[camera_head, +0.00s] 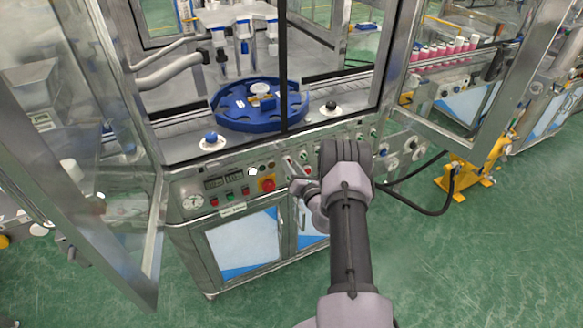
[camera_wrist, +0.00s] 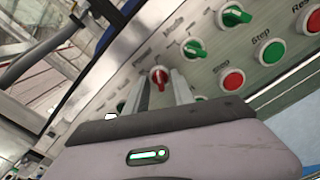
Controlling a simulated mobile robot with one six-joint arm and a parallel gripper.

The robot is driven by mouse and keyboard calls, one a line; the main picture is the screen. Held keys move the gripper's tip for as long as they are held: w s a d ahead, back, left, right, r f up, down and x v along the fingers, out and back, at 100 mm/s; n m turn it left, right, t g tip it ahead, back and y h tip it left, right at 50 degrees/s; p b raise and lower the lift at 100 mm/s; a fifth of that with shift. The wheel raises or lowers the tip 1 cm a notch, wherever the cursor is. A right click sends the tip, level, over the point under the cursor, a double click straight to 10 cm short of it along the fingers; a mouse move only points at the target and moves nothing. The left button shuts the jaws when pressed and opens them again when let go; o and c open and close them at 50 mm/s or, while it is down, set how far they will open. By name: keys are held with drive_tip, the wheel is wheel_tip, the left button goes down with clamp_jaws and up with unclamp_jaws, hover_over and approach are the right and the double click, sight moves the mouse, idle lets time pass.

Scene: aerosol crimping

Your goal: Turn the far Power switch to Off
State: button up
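A red rotary switch (camera_wrist: 160,77) sits on the grey control panel in the wrist view, with a small label above it that I cannot read surely. It appears to be the Power switch. My gripper (camera_wrist: 161,90) points at the panel with its two fingers apart. The red knob shows in the gap between the fingertips; I cannot tell whether they touch it. In the head view my gripper (camera_head: 292,168) is at the panel front, and my arm hides part of the panel.
Green rotary switches (camera_wrist: 194,48) (camera_wrist: 233,15), a green button (camera_wrist: 270,52) and red buttons (camera_wrist: 232,79) lie close by. A red emergency stop (camera_head: 267,183) is left of my gripper. A blue turntable (camera_head: 225,112) stands behind the panel. Open glass doors (camera_head: 105,170) flank the machine.

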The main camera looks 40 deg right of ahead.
clamp_jaws()
drive_tip(key=shift+n, duration=0.4)
drive_tip(key=n+b, duration=0.5)
drive_tip(key=n, duration=0.6)
drive_tip(key=shift+a+b, duration=0.1)
drive_tip(key=shift+b, duration=0.3)
drive_tip(key=shift+o, duration=0.2)
unclamp_jaws()
